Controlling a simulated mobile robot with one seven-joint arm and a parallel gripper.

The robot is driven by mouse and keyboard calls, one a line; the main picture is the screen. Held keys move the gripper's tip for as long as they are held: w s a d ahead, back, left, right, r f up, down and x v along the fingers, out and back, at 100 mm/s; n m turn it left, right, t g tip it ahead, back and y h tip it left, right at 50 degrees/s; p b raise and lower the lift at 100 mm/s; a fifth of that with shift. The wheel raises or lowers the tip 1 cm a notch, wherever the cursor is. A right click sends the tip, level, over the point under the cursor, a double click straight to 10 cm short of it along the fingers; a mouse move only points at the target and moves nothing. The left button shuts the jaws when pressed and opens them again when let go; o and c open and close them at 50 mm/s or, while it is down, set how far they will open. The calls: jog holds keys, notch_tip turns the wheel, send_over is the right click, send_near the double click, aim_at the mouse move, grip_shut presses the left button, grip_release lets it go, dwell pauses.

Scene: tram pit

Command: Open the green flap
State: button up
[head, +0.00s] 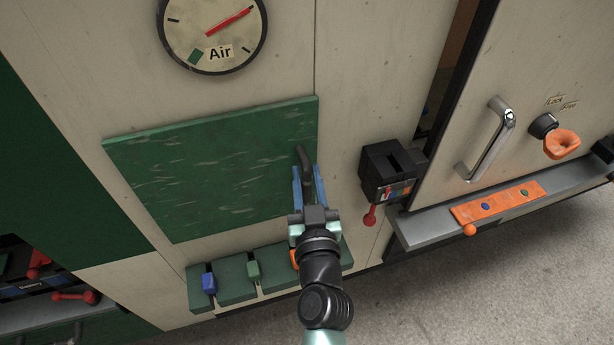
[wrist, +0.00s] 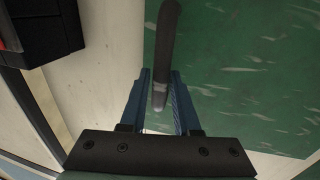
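The green flap (head: 210,165) is a scuffed rectangular panel on the pale wall, below the round Air gauge. It looks closed in the head view, and its green face fills the right of the wrist view (wrist: 240,70). A dark handle (head: 303,157) sits at its right edge. My gripper (head: 308,178) is at that handle, its blue fingers on either side of it. In the wrist view the handle (wrist: 164,60) reaches down between the two fingers (wrist: 159,98), with gaps visible beside it. The fingers are apart and do not appear to grip it.
Below the flap are green blocks with a blue switch (head: 209,283) and a green switch (head: 253,270). A black box (head: 388,172) with a red lever (head: 370,215) stands right of my gripper. Farther right are a metal door handle (head: 487,138) and an orange knob (head: 561,144).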

grip_shut()
dwell(1.1)
